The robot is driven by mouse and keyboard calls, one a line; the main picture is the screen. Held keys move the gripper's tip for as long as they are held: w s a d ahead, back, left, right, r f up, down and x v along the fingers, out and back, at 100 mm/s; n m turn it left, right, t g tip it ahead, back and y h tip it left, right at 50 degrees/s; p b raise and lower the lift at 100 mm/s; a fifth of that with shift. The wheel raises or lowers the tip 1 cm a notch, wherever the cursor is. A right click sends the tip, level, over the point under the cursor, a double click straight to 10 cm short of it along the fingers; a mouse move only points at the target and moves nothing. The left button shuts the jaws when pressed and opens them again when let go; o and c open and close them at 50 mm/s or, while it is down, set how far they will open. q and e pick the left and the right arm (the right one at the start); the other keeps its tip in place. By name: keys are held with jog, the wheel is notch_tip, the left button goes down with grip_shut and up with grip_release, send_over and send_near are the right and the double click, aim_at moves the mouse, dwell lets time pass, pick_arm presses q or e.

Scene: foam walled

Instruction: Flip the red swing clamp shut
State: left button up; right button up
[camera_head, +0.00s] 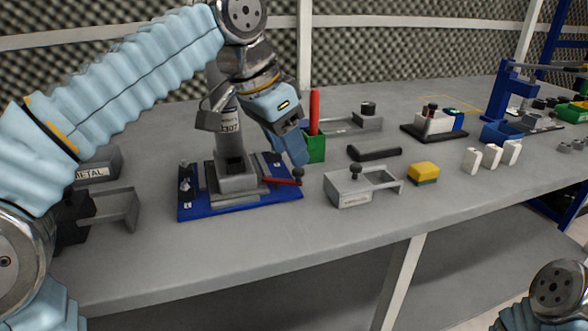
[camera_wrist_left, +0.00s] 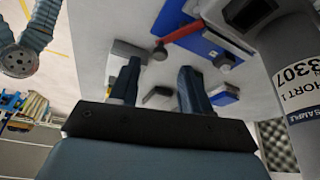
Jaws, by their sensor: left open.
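The red swing clamp's arm (camera_head: 280,181) sticks out to the right from the grey fixture (camera_head: 236,180) on a blue base plate (camera_head: 190,207). It lies nearly level and ends in a dark knob (camera_head: 298,174). A grey cylinder (camera_head: 229,135) with a printed label stands upright in the fixture. My left gripper (camera_head: 298,160) is just above and behind the knob, pointing down. In the left wrist view its fingers (camera_wrist_left: 160,68) are apart and empty, with the knob (camera_wrist_left: 160,53) and red arm (camera_wrist_left: 184,32) beyond the fingertips. I cannot tell whether they touch. My right gripper is out of view.
A green bin (camera_head: 316,150) with a red-handled item stands close behind my left gripper. A grey bracketed block (camera_head: 350,190), a black handle (camera_head: 374,153) and a yellow block (camera_head: 423,172) lie to the right. The table in front of the base plate is clear.

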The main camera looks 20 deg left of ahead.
aim_at(294, 171)
pick_arm(q)
jog(key=shift+b+x, duration=0.3)
jog(key=shift+x, duration=1.65)
grip_shut()
